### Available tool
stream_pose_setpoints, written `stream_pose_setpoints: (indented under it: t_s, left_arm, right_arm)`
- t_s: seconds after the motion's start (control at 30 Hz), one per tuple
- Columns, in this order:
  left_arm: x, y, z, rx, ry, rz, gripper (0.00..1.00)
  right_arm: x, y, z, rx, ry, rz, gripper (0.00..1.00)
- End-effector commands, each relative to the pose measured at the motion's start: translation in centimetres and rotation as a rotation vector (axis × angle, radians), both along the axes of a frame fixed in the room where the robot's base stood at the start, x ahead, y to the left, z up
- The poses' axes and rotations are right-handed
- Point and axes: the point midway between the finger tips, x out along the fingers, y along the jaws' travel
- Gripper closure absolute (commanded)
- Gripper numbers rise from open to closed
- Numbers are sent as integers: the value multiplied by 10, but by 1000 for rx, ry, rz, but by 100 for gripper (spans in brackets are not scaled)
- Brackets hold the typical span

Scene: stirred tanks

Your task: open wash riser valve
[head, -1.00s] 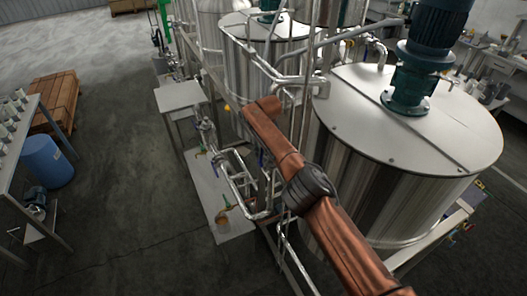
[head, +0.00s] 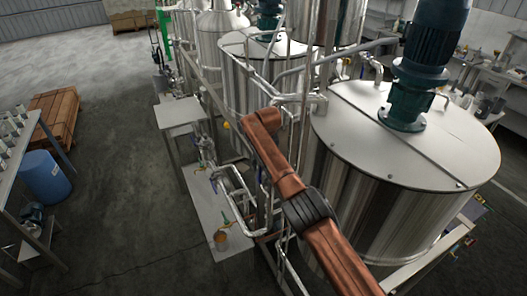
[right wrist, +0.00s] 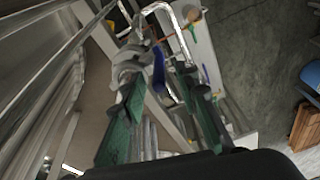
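In the right wrist view, a blue valve handle (right wrist: 158,70) sits beside a grey metal pipe fitting (right wrist: 130,62). My right gripper (right wrist: 158,82) is open, with its two green fingers apart and the blue handle between and just beyond their tips. No contact with the handle is clear. In the head view, my orange-brown right arm reaches in from the lower right beside the large steel tank (head: 385,190). Its gripper end is small and mostly hidden among the pipes there. Which valve is the wash riser valve is not marked. My left gripper is not in view.
Bent steel pipes (head: 232,180) run above a low pale platform (head: 206,200). A second tank (head: 250,85) is behind. Open grey floor lies to the left, with a blue drum (head: 45,178) and a wooden pallet stack (head: 57,115).

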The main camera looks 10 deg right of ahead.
Motion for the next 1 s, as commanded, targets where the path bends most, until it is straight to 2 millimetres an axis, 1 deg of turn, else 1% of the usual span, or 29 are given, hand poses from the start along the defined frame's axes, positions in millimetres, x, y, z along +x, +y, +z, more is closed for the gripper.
stream_pose_setpoints:
  t_s: [0.1,0.2,0.3,0.4,0.6,1.0]
  left_arm:
    - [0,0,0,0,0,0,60]
    - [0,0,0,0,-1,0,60]
    - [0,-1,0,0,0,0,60]
    - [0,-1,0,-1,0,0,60]
    - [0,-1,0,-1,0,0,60]
    - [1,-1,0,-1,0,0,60]
  right_arm:
    - [-4,-2,26,2,-4,-1,71]
    - [-9,-4,48,2,-3,-2,71]
    - [-12,-5,65,2,-3,-1,71]
    - [-15,-6,78,0,-2,-1,71]
    - [-17,-7,88,1,-1,-2,71]
    - [-17,-7,88,0,0,-1,71]
